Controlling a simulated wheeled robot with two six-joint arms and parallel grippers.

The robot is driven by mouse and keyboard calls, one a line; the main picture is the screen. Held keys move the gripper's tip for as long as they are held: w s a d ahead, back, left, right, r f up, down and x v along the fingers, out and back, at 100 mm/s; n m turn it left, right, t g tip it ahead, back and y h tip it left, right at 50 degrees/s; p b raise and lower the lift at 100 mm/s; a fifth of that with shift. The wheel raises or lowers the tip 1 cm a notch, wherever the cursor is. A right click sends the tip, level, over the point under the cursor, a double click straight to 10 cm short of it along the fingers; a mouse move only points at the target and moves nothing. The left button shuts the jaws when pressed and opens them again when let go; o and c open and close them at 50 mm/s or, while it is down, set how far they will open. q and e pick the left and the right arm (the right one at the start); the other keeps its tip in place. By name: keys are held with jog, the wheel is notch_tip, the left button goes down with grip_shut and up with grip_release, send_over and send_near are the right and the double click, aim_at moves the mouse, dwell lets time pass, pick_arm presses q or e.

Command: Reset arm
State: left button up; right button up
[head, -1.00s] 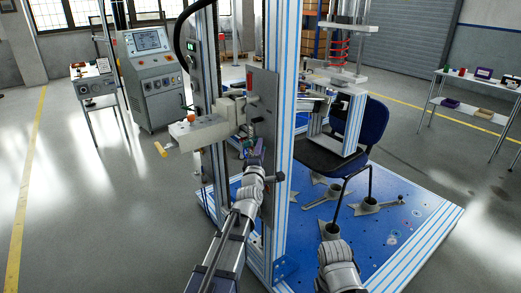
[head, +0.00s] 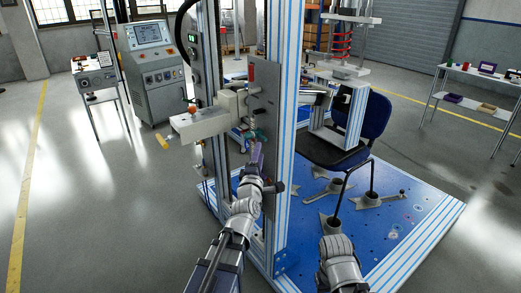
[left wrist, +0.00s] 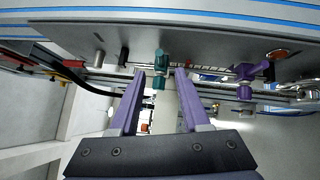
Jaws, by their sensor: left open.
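My left gripper (head: 258,150) is in front of the test rig's upright grey plate (head: 263,100), just below a small teal-green fitting (head: 258,134). In the left wrist view its two purple fingers (left wrist: 160,78) are apart, with a teal fitting (left wrist: 161,58) and a pale bar beyond and between them. Nothing appears gripped; whether a finger touches the fitting is unclear. An office chair with a dark blue backrest (head: 377,115) stands inside the rig.
The rig's aluminium post (head: 283,170) stands right beside my left gripper. A beige box arm (head: 200,126) juts left from the rig. The blue base plate (head: 385,232) fills the lower right. A control cabinet (head: 155,75) stands at back left. Open floor lies to the left.

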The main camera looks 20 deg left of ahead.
pick_arm(q)
jog(key=s+d+f+m+g+h, duration=0.3)
jog(key=d+f+m+g, duration=0.1)
jog(key=d+f+m, duration=0.35)
jog(key=s+d+f+m+g+h, duration=0.35)
jog(key=d+f+m+g, duration=0.2)
jog(key=d+f, duration=0.3)
jog(key=s+d+f+m+g+y, duration=0.25)
jog(key=s+f+m+g, duration=0.4)
jog(key=s, duration=0.45)
jog(key=s+a+f+m+g+y, duration=0.25)
jog(key=s+m, duration=0.25)
jog(key=s, duration=0.5)
notch_tip(320, 180, up, 16)
jog(key=g+p, duration=0.1)
jog(key=p, duration=1.5)
jog(key=shift+s+d, duration=0.2)
jog(key=shift+s, duration=0.2)
jog(key=shift+o, duration=0.3)
jog(key=shift+m, duration=0.25)
